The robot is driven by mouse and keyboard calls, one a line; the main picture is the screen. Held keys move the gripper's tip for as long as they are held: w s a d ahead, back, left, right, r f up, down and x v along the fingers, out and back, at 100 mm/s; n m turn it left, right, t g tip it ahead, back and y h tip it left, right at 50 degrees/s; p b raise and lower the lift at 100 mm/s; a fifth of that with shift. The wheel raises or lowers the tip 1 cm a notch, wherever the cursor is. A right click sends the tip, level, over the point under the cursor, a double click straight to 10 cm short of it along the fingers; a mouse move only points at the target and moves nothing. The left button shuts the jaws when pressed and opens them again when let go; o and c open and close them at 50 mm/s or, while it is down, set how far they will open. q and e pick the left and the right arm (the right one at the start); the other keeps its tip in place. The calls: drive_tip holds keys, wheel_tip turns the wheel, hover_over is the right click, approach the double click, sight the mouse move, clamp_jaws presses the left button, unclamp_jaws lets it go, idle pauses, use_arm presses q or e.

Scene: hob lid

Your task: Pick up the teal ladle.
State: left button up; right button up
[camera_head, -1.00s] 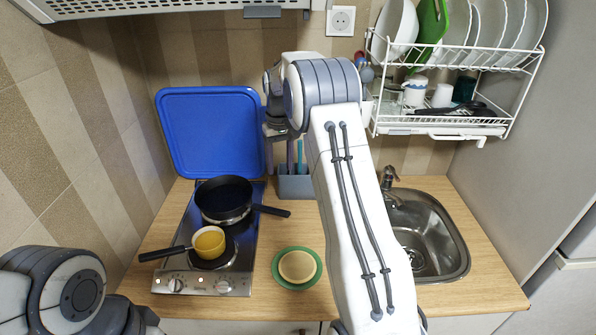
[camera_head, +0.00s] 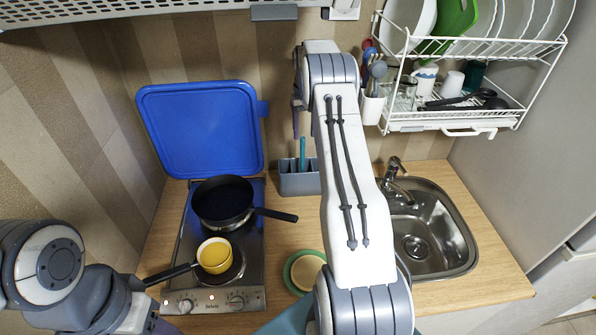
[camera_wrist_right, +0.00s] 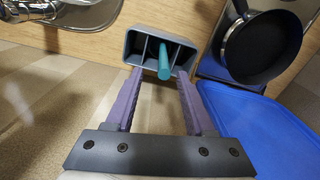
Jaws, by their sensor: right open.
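The teal ladle (camera_head: 302,153) stands in a grey divided holder (camera_head: 300,182) at the back of the counter. Only its upright teal handle shows; its lower part is hidden in the holder. My right gripper (camera_head: 297,121) is above and slightly left of the handle in the head view, partly hidden by its own arm. In the wrist view, my right gripper (camera_wrist_right: 159,78) is open, with its purple fingers pointing at the holder (camera_wrist_right: 158,50). The teal handle (camera_wrist_right: 164,62) shows between the fingertip lines, nearer the right finger, and nothing is held. My left arm shows at lower left, its gripper out of view.
A raised blue lid (camera_head: 200,130) stands left of the holder, behind a hob with a black pan (camera_head: 222,203) and a yellow pot (camera_head: 215,256). A sink (camera_head: 432,238) and dish rack (camera_head: 470,118) are at right. A green-rimmed plate (camera_head: 303,271) lies in front.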

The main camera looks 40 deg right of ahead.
sight(302, 153)
drive_tip(key=f, duration=0.1)
drive_tip(key=f+p, duration=0.1)
drive_tip(key=f, duration=0.2)
drive_tip(key=shift+w+a+p, duration=0.25)
drive_tip(key=shift+a+p, duration=0.05)
drive_tip(key=shift+a, duration=0.05)
wheel_tip(302, 153, down, 4)
drive_tip(key=p, duration=0.2)
drive_tip(key=shift+s+f+p, duration=0.1)
drive_tip(key=shift+p, duration=0.2)
drive_tip(key=shift+d+f, duration=0.1)
drive_tip(key=shift+f, duration=0.3)
clamp_jaws()
